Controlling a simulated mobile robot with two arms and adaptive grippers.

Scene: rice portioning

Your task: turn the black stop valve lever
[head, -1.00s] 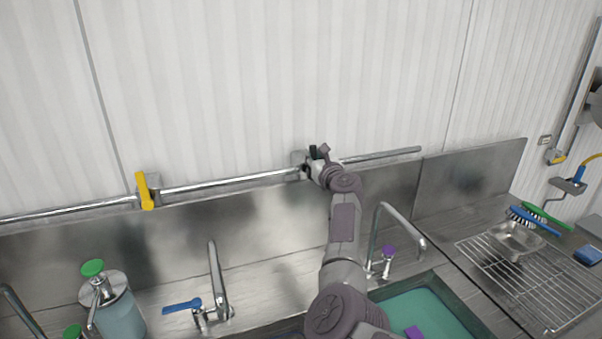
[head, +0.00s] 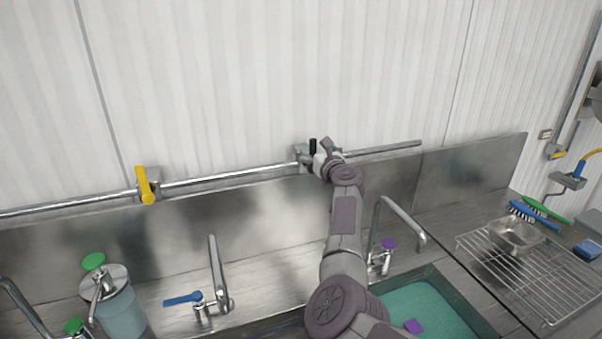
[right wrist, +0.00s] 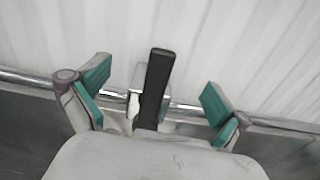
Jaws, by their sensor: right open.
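The black stop valve lever (head: 313,146) sits on a metal valve on the wall pipe, in the middle of the head view. In the right wrist view the black lever (right wrist: 154,88) stands nearly upright, tilted slightly right, with the metal valve body behind it. My right gripper (right wrist: 157,90) is open, with its green-padded fingers on either side of the lever, apart from it. In the head view my right gripper (head: 322,155) is at the valve, partly hidden by its own wrist. My left gripper is not in view.
A yellow lever (head: 145,185) is on the same pipe (head: 230,178) at left. Below are taps (head: 217,275), a soap dispenser (head: 118,305), and a sink with green water (head: 430,310). A wire rack (head: 530,270) stands at right. The wall above the pipe is clear.

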